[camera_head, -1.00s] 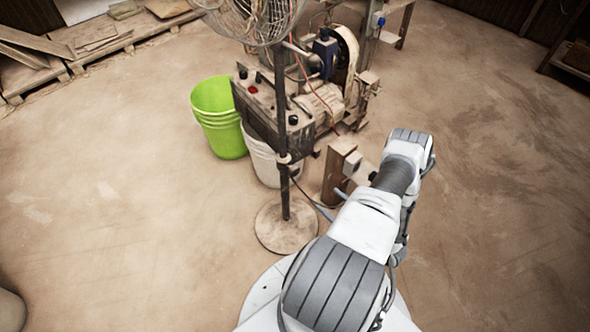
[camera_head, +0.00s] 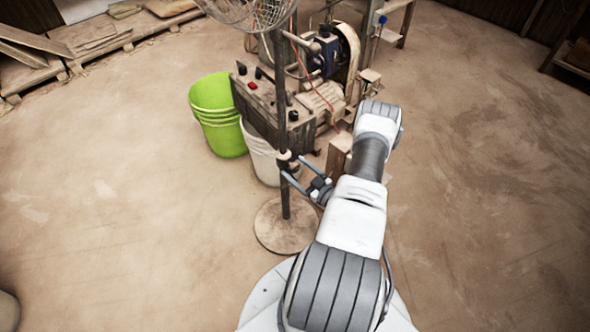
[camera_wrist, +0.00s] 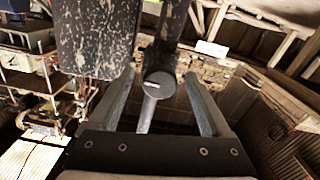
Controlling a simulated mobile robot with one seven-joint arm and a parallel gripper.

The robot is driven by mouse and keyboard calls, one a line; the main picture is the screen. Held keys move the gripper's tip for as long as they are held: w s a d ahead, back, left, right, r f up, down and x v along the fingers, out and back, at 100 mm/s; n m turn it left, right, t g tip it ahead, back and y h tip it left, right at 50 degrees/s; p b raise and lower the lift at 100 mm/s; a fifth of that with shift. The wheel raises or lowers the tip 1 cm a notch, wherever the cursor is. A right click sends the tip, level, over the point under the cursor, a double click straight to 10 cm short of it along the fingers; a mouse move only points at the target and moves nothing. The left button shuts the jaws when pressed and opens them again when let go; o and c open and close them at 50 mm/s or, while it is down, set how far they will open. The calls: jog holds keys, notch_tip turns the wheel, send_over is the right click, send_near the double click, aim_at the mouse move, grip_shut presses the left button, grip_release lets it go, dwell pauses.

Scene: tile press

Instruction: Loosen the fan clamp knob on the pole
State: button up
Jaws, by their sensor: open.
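The fan's dark pole (camera_head: 282,110) stands upright on a round base (camera_head: 285,228) in the head view. A clamp (camera_head: 284,156) sits around the pole, partly crowded by my fingers. In the wrist view the pole (camera_wrist: 172,25) comes down from the top. The dark knob (camera_wrist: 158,85), with a pale mark and a short bar pointing down, shows between my two fingers. My gripper (camera_head: 291,166) is open and reaches from the right to the clamp's height. In the wrist view my gripper (camera_wrist: 160,76) has a finger on each side of the knob, with gaps visible.
A machine with a control box (camera_head: 268,105) stands close behind the pole. A white bucket (camera_head: 262,160) and stacked green buckets (camera_head: 218,115) stand left of it. A wooden post (camera_head: 338,155) is near my arm.

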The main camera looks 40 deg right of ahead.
jog(key=shift+w, duration=0.45)
jog(key=shift+c, duration=0.2)
grip_shut()
jog(key=shift+n, duration=0.7)
jog(key=shift+o, duration=0.2)
grip_release()
jog(key=shift+s, duration=0.1)
jog(key=s+d+p, duration=0.1)
jog(key=s+p, duration=0.2)
jog(key=s, duration=1.4)
jog(key=shift+d, duration=0.2)
